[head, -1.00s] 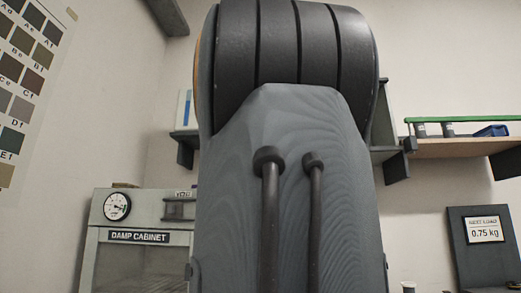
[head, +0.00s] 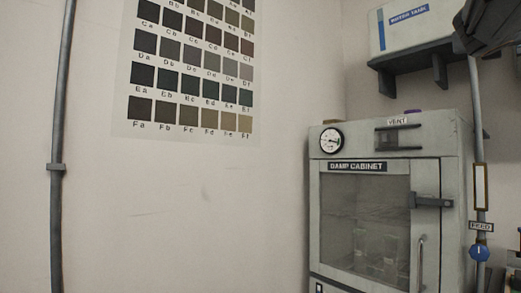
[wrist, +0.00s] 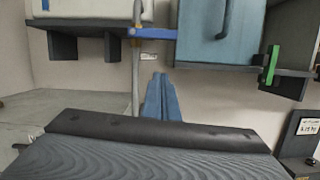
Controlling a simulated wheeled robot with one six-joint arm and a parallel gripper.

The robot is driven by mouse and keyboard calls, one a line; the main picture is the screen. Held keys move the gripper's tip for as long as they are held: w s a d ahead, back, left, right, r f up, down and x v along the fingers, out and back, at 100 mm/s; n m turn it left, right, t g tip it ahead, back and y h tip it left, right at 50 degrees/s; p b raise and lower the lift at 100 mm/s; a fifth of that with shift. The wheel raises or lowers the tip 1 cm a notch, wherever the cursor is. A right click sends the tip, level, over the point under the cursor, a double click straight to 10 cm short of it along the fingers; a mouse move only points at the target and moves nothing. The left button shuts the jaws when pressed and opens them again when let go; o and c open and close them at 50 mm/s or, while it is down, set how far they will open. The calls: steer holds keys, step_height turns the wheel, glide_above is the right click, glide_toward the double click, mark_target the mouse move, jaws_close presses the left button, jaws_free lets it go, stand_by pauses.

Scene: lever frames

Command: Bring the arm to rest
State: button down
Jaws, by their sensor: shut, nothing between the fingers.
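My gripper (wrist: 160,78) shows in the wrist view as two narrow blue fingers held together beyond a dark grey ridged part of my own arm. It is shut and empty, with open air and pale wall behind it. A dark piece at the top right corner of the head view looks like part of my arm; the gripper itself is not seen there.
In the head view a damp cabinet (head: 328,215) stands at the right, under a shelf (head: 405,62) bearing a white water tank (head: 413,30). A pipe with a blue valve (head: 480,253) runs beside it. A colour chart (head: 190,75) hangs on the bare wall.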

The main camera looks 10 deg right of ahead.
steer(key=w+a+f+m+y, duration=0.4)
steer(key=a+f, duration=0.3)
steer(key=f, duration=0.6)
steer(key=w+a+f+m+g+y, duration=0.1)
steer(key=w+a+f+m+y, duration=0.4)
steer(key=f, duration=0.8)
steer(key=w+a+f+m+y, duration=0.1)
steer(key=w+a+f+m, duration=0.2)
steer(key=w+a+f, duration=0.65)
steer(key=s+a+f+m+g+y, duration=0.25)
steer(key=s+a+f, duration=0.25)
steer(key=a+f, duration=0.5)
steer(key=s+a+f+m+g+y, duration=0.25)
steer(key=s+a+f, duration=0.25)
steer(key=a+f, duration=0.55)
steer(key=s+a+f+m+g+y, duration=0.3)
steer(key=s+a+f+m+y, duration=0.1)
steer(key=s+a+f, duration=0.95)
steer(key=d+r+m+p, duration=0.1)
steer(key=d+r+p, duration=0.7)
steer(key=p, duration=0.5)
steer(key=shift+s+d+r+p, duration=0.2)
steer(key=shift+s+r+p, duration=0.15)
steer(key=shift+s, duration=0.1)
